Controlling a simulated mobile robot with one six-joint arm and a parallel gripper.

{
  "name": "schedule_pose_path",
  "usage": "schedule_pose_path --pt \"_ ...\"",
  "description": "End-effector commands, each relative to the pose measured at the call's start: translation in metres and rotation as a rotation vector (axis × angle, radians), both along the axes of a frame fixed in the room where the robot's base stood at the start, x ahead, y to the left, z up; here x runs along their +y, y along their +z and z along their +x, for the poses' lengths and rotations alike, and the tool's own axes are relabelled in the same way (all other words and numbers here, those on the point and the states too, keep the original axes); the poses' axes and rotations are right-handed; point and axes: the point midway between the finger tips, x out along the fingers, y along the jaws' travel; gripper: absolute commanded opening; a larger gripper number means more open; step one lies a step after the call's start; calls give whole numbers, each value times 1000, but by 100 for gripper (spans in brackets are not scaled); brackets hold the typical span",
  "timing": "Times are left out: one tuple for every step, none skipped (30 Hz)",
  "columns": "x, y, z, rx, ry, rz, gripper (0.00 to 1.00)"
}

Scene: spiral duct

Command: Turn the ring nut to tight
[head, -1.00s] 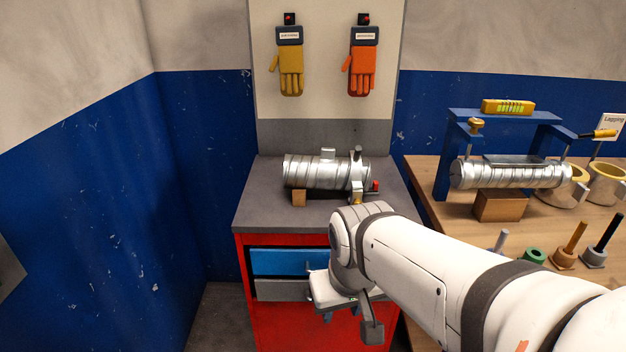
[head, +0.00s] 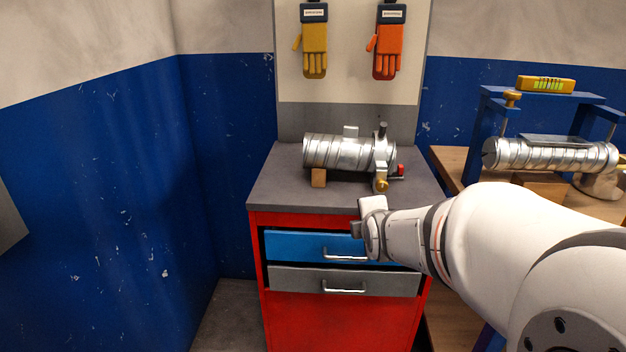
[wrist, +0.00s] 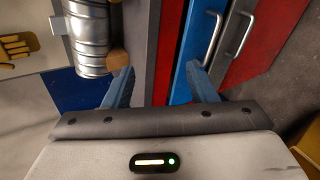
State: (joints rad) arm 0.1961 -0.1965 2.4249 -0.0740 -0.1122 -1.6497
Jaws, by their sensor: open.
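A silver spiral duct (head: 338,153) lies on the grey top of a red cabinet in the head view. A clamp band (head: 381,152) with a dark upright peg circles its right end. A brass round part (head: 382,185) sits low at the front of that end; I cannot tell for sure whether it is the ring nut. In the wrist view, part of the duct (wrist: 88,32) shows at upper left. My gripper (wrist: 160,88) is open and empty, its blue-grey fingers apart over the cabinet's front edge. It is clear of the duct.
A wooden block (head: 319,178) supports the duct's left end. A red-tipped part (head: 400,170) sticks out at its right. Blue (head: 310,246) and grey (head: 345,281) drawers with handles face forward. A wooden bench with a second duct (head: 550,154) stands right.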

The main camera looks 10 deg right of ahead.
Motion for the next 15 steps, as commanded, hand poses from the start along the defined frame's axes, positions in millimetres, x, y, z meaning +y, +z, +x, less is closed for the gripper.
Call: schedule_pose_path --pt "-10 -16 11 -36 51 -124 52" --pt "-16 -17 17 -58 82 -206 52" --pt "-23 -19 24 -86 117 -314 52" --pt "-28 -19 30 -107 141 -396 52" --pt "-34 -20 34 -124 162 -477 52" --pt "-40 -21 40 -146 184 -583 52" --pt "-45 -21 43 -160 197 -658 52" --pt "-49 -21 46 -171 208 -731 52" --pt "-54 -21 50 -183 219 -822 52" --pt "-58 -21 52 -190 225 -884 52" --pt "-61 -20 53 -196 230 -941 52" --pt "-64 -20 55 -201 234 -1009 52" --pt "-67 -19 56 -203 235 -1051 52" --pt "-69 -18 57 -206 236 -1090 52" --pt "-71 -17 58 -207 237 -1132 52"
